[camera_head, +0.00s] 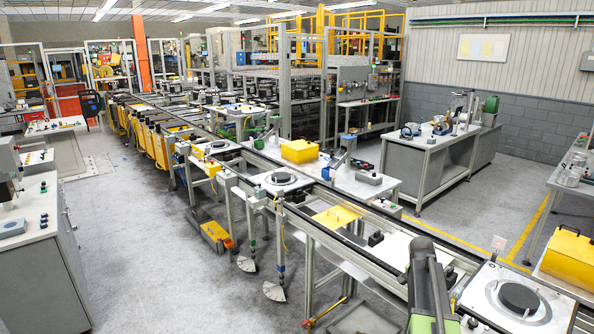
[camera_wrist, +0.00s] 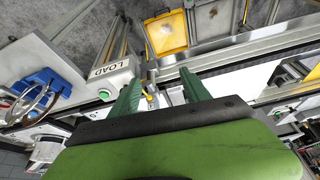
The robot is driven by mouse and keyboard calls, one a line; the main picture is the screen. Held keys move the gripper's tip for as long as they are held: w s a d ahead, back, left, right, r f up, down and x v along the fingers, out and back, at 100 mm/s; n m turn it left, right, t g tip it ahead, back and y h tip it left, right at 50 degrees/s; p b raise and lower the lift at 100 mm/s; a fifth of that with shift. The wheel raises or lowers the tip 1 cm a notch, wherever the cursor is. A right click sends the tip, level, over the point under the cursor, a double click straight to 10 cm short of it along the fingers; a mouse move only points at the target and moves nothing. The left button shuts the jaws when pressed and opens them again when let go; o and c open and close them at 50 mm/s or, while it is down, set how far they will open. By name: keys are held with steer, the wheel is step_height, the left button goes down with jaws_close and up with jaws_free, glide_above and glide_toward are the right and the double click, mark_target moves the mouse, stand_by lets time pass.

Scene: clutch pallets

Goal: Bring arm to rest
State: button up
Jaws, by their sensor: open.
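My gripper (camera_wrist: 163,90) shows in the wrist view as two dark green fingers spread apart, with nothing visible between them. It hangs over the line, near a white box marked LOAD (camera_wrist: 112,75) with a green button. In the head view my grey and green arm (camera_head: 430,285) rises from the bottom edge, right of centre, in front of the conveyor (camera_head: 385,222). The fingertips are not clear in the head view.
A white plate with a dark round disc (camera_head: 519,298) lies right of my arm. A yellow bin (camera_head: 300,150) stands on the line's table. A blue holder with a metal ring (camera_wrist: 45,85) is at left in the wrist view. Open floor (camera_head: 140,230) lies left of the conveyor.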

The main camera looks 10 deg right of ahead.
steer(key=a+f+n+y+b, duration=0.1)
steer(key=a+f+n+b, duration=0.4)
steer(key=a, duration=1.1)
steer(key=s+a+f+n+g+y+b, duration=0.1)
steer(key=s+a+f+n, duration=0.2)
steer(key=s+a, duration=0.3)
steer(key=s+a+f+n+g+y+b, duration=0.1)
steer(key=s+a, duration=0.6)
steer(key=a, duration=0.7)
step_height(320, 180, down, 3)
steer(key=n+y, duration=0.1)
steer(key=n, duration=0.2)
steer(key=shift+a+r+n+b, duration=0.2)
steer(key=shift+a+n+b, duration=0.1)
steer(key=shift+a+b, duration=0.1)
